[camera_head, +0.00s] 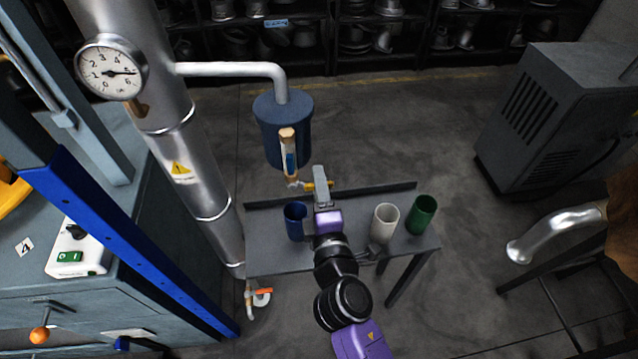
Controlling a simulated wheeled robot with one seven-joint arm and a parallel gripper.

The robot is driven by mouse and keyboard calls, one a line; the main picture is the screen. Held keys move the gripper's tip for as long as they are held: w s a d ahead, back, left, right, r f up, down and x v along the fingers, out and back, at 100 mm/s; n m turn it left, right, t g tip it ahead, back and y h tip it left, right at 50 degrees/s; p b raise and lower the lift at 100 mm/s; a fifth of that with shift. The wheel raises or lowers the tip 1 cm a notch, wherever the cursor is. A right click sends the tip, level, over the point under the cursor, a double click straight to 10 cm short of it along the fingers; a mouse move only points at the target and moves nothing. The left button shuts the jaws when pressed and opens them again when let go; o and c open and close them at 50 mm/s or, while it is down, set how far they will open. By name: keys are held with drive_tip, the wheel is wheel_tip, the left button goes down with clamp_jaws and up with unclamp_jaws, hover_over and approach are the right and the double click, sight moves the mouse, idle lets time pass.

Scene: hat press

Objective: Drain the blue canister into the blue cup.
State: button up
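The blue canister (268,148) hangs from a silver pipe, with an upright sight glass (289,160) on its front. A small tap (294,185) with a yellow handle (310,186) is at its bottom. The blue cup (294,225) stands upright on a small grey table (272,262), below the tap in the picture. I cannot tell whether it is exactly under the outlet. My gripper (320,174) is at the yellow handle, to the right of the tap, and covers part of it. The fingers are seen from behind, so whether they grip the handle is hidden.
A cream cup (383,226) and a green cup (422,214) stand on the table's right side. A silver column with a gauge (110,70) rises at left. A blue-framed machine (110,235) fills the left front. A grey cabinet (548,115) stands right, with open floor between.

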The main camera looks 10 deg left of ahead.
clamp_jaws()
idle(1.3)
